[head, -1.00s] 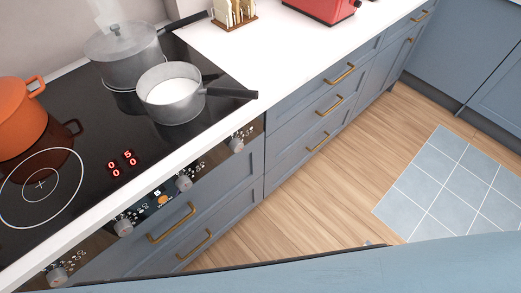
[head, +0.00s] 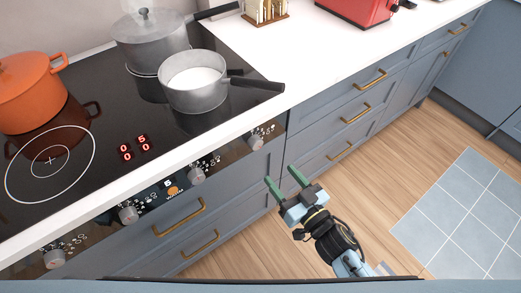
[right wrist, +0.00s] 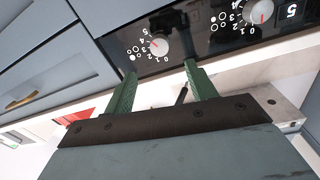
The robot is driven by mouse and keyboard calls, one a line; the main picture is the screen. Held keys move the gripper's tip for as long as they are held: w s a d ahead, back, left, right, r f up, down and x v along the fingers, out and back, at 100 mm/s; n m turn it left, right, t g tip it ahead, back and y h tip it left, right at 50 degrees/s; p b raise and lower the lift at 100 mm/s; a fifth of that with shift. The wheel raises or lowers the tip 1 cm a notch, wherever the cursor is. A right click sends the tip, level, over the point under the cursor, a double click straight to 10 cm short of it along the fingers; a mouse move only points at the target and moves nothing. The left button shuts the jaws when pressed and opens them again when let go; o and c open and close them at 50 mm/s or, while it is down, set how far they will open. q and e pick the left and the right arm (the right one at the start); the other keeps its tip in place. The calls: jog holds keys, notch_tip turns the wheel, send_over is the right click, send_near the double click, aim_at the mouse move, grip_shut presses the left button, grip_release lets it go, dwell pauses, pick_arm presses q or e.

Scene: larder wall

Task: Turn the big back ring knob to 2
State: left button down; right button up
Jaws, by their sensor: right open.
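The black hob's front panel carries several grey knobs: far left (head: 54,259), second (head: 128,214), third (head: 196,174) and far right (head: 256,142). I cannot tell from their small markings which serves the big back ring. The red display (head: 134,148) reads 0 and 5 above 0 and 0. My right gripper (head: 282,177) is open and empty, in front of the drawers just below the far right knob. In the right wrist view, one numbered knob (right wrist: 158,47) lies just beyond the open fingertips, apart from them; another knob (right wrist: 262,12) is further right. My left gripper is out of view.
A lidded grey pot (head: 150,42) stands at the back, a saucepan of white liquid (head: 193,82) before it, its handle reaching right over the counter. An orange pot (head: 30,92) stands left. Brass drawer handles (head: 180,217) stick out below the panel.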

aim_at(258, 147)
jog(key=b+x, duration=0.1)
jog(key=x, duration=0.8)
jog(key=shift+w+a+b, duration=0.2)
jog(key=shift+w+b, duration=0.1)
jog(key=shift+w, duration=0.1)
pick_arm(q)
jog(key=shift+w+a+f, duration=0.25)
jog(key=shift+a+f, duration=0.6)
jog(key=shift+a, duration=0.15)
pick_arm(e)
jog(key=shift+w+a, duration=0.3)
jog(key=shift+w, duration=0.15)
jog(key=c, duration=1)
